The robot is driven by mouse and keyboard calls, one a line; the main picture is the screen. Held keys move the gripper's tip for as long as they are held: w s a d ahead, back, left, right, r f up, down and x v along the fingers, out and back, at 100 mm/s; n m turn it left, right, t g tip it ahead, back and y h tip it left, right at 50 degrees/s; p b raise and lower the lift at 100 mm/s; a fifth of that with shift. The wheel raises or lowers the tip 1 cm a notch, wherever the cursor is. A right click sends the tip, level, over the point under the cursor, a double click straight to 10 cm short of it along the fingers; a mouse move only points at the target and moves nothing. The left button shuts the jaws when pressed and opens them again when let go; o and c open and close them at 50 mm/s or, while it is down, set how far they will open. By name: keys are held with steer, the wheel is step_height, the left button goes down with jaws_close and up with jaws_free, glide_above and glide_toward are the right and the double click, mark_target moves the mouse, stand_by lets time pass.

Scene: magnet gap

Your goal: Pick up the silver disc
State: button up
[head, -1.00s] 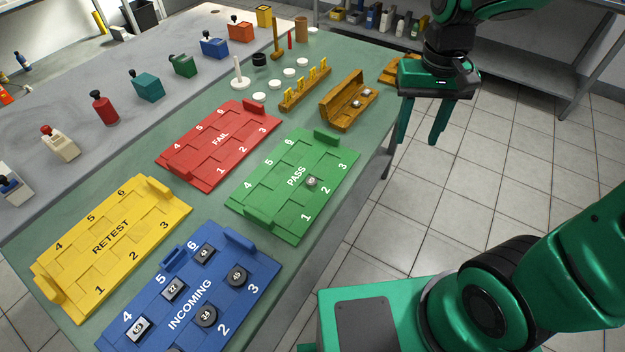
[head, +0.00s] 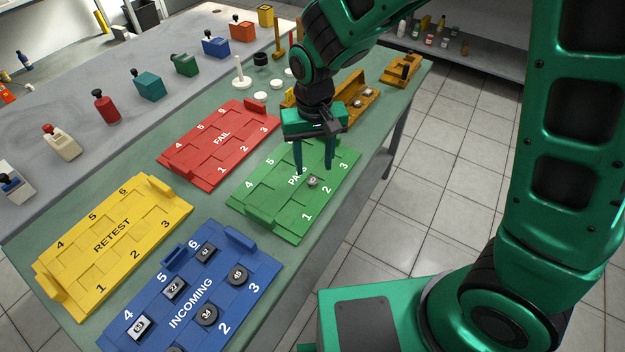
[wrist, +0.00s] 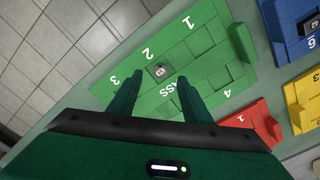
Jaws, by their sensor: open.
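A small silver-grey disc (head: 312,181) with a dark marked top lies on the green PASS tray (head: 262,211), by the number 2. The wrist view also shows the disc (wrist: 160,71), just beyond the fingertips and between their lines. My gripper (head: 314,170) is open and empty, pointing down above the PASS tray, with its fingers around the disc's position in the picture. I cannot tell how high the fingertips are. The wrist view shows both fingers (wrist: 160,77) spread apart.
The blue INCOMING tray (head: 262,262) holds several round and square dark pieces. The red FAIL tray (head: 190,160) and yellow RETEST tray (head: 70,270) look empty. A wooden box (head: 372,88) with small silver pieces stands behind my gripper. The PASS tray has raised end handles.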

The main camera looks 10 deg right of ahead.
mark_target(313, 180)
steer(key=shift+w+f, duration=0.15)
steer(key=shift+f, duration=2.55)
steer(key=shift+f, duration=0.1)
jaws_close()
